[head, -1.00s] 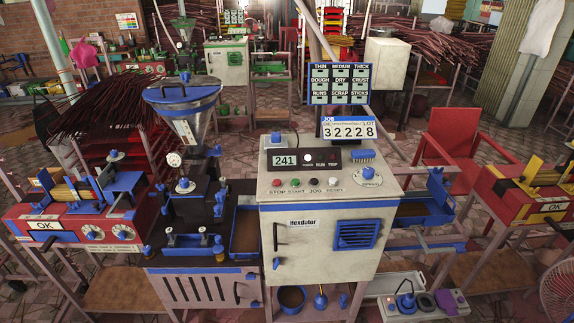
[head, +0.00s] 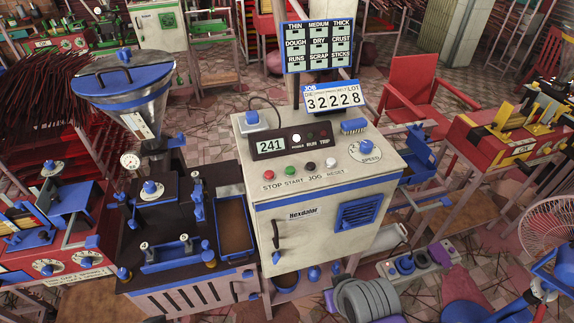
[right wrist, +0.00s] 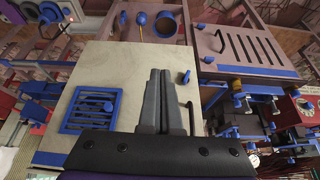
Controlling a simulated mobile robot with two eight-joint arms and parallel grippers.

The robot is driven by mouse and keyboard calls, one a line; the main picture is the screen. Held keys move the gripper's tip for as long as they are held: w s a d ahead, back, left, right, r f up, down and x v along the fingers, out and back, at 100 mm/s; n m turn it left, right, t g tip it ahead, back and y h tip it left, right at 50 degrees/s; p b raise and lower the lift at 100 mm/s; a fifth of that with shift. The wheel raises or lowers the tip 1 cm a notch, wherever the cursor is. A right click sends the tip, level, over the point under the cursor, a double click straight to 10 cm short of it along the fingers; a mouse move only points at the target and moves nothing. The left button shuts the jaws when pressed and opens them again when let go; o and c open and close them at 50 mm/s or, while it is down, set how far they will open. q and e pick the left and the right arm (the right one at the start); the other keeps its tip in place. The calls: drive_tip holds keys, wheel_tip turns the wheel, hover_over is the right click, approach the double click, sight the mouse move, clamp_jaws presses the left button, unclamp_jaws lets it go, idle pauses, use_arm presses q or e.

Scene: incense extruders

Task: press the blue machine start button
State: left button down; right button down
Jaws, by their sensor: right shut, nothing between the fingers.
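The cream and blue machine (head: 320,233) stands in the middle of the head view. On its sloped top panel, the green start button (head: 289,172) sits between the red stop button (head: 268,175) and the dark jog button (head: 310,166). A white reset button (head: 330,163) is at the right end of the row. My right gripper (right wrist: 166,72) is shut and empty in the right wrist view, in front of the machine's cream front with its blue vent (right wrist: 90,110). The buttons cannot be made out in that view. My left gripper is not in view.
A display reading 241 (head: 271,146) and a speed knob (head: 365,147) share the panel. The job sign (head: 333,97) rises behind it. A hopper (head: 125,85) stands left. A fan (head: 548,228) and a red bench (head: 500,140) are at the right.

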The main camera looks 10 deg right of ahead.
sight(290, 170)
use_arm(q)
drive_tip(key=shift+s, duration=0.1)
use_arm(e)
drive_tip(key=shift+r, duration=0.1)
